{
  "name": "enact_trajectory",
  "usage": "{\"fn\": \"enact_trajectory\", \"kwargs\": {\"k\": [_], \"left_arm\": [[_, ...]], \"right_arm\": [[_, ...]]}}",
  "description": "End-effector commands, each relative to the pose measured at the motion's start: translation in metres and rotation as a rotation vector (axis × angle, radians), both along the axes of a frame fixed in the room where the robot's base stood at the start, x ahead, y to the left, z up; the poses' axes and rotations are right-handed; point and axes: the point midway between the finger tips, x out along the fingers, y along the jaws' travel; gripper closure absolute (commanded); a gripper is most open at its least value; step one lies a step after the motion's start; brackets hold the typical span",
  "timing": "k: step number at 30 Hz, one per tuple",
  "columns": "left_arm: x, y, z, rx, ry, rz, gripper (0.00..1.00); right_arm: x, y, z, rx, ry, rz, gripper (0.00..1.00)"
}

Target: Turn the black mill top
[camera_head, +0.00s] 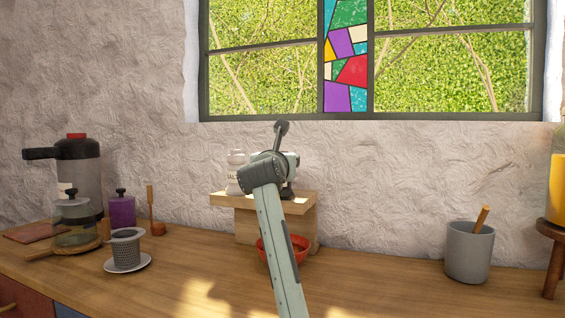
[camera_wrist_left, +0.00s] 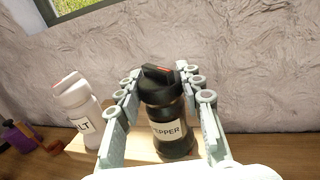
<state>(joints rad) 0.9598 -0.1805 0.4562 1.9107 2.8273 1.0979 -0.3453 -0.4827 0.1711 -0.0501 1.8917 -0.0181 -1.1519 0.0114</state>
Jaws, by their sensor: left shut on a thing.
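The black pepper mill (camera_wrist_left: 172,125) stands upright on the small wooden stand, its white "PEPPER" label facing my wrist camera. Its black mill top (camera_wrist_left: 160,88) has a raised bar with a red mark. In the left wrist view my left gripper (camera_wrist_left: 160,72) has a finger on each side of the mill top and is shut on it. In the head view my left gripper (camera_head: 286,165) is at the stand's right end, and my arm hides most of the mill; only its dark base (camera_head: 287,191) shows. My right gripper is not in view.
A white salt mill (camera_head: 236,174) stands left of the pepper mill on the wooden stand (camera_head: 225,200). A red bowl (camera_head: 298,257) sits in front, partly hidden by my arm.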

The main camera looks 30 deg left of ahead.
Motion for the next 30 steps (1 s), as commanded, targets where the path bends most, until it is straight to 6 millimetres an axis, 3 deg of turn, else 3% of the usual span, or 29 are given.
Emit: {"fn": "enact_trajectory", "kwargs": {"k": [7,8,13,23,30], "left_arm": [[0.001,0.000,-0.001,-0.002,0.002,-0.001,0.92],[0.001,0.000,-0.001,-0.002,0.002,-0.001,0.62],[0.001,0.000,-0.001,-0.002,0.001,0.000,0.41],[-0.001,-0.001,-0.001,-0.001,0.000,0.000,0.41],[-0.032,-0.016,-0.001,-0.001,-0.002,0.000,0.41]], "right_arm": [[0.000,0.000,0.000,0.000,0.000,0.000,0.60],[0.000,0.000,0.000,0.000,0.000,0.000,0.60],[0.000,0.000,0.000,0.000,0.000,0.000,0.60],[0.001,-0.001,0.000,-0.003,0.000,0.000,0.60],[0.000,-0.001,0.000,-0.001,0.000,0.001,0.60]]}}
